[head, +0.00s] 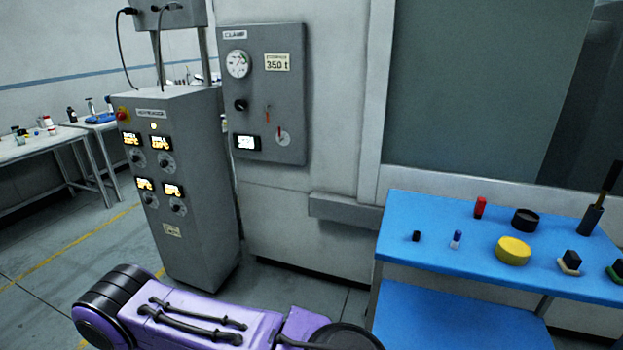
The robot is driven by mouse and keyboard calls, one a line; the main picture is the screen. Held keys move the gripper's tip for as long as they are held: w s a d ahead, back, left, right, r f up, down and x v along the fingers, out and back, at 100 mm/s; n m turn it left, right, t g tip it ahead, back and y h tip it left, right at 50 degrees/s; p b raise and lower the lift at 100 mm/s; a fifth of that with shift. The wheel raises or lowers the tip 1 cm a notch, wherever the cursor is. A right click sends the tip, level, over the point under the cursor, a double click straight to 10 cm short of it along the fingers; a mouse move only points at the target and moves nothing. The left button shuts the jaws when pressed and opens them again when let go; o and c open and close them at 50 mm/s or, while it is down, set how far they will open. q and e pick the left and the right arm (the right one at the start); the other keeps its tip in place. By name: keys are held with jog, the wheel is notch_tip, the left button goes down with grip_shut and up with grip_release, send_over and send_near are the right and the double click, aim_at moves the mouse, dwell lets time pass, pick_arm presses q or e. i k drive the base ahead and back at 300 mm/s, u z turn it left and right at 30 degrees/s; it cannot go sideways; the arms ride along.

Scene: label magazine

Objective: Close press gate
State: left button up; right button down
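The large pale grey machine body (292,225) fills the middle of the head view. A wide flat grey-green panel (480,90) stands on its right, behind the blue table; it may be the press gate, but I cannot tell for sure. A darker area (592,110) lies at the panel's right edge. No handle shows on the panel. A clamp control box (264,95) with a gauge, labels and a small display is on the machine's front. My purple arm crosses the bottom of the view. Neither gripper is in view.
A blue table (450,225) at the right holds a yellow disc (513,251), a black ring (525,220), a red cylinder (480,208) and other small items. A grey control cabinet (187,190) stands left of the machine. Open floor (90,270) lies at the left.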

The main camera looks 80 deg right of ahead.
aim_at(376, 178)
jog(key=z, duration=2.2)
